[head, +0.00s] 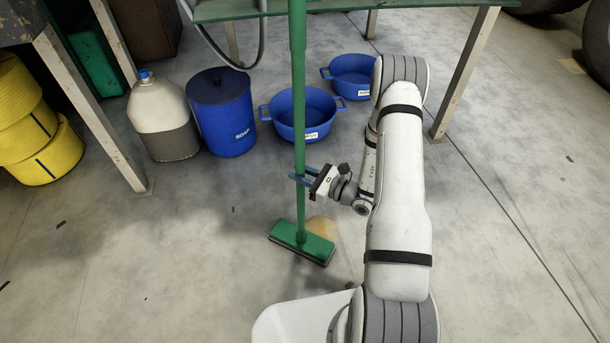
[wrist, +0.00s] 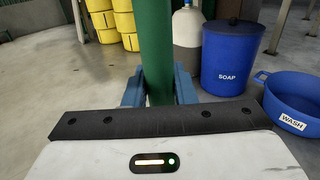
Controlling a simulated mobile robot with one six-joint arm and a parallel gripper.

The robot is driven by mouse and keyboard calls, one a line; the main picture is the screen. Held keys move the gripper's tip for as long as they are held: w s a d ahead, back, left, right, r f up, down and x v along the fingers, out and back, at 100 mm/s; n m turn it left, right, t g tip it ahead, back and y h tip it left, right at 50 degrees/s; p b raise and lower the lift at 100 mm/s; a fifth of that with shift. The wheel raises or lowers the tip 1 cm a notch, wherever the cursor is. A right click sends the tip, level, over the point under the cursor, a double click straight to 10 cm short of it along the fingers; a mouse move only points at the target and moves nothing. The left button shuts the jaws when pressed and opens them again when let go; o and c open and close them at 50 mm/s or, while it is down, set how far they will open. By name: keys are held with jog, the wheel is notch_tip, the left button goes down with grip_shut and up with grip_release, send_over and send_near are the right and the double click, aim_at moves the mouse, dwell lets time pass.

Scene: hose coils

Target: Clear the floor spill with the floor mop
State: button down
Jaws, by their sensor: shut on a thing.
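The floor mop (head: 299,110) is green, with a long upright handle and a flat green head (head: 303,243) resting on the floor. My gripper (head: 299,178) is shut on the lower part of the handle, its blue fingers on either side. In the wrist view the green handle (wrist: 155,50) stands between the blue fingers (wrist: 158,88). The floor spill (head: 322,228) is a tan patch on the grey floor, just behind and right of the mop head. The head hides part of it.
A blue soap bin (head: 222,115), a jug (head: 163,125) and blue tubs (head: 287,119) (head: 351,83) stand behind the mop. A green-topped table (head: 380,10) is above the tubs. Yellow coils (head: 45,155) are at left. The floor in front at left is clear.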

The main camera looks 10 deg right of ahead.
jog(key=shift+w+r, duration=0.1)
jog(key=shift+x, duration=1.1)
jog(key=shift+a, duration=0.1)
dwell(0.4)
jog(key=shift+w+d, duration=0.25)
jog(key=shift+d, duration=0.55)
jog(key=shift+w+d, duration=0.2)
jog(key=shift+d, duration=0.55)
jog(key=shift+d+b, duration=0.1)
jog(key=shift+b, duration=0.2)
jog(key=shift+w+d, duration=0.2)
jog(key=shift+d, duration=0.5)
jog(key=shift+w+d, duration=0.2)
jog(key=shift+d, duration=0.6)
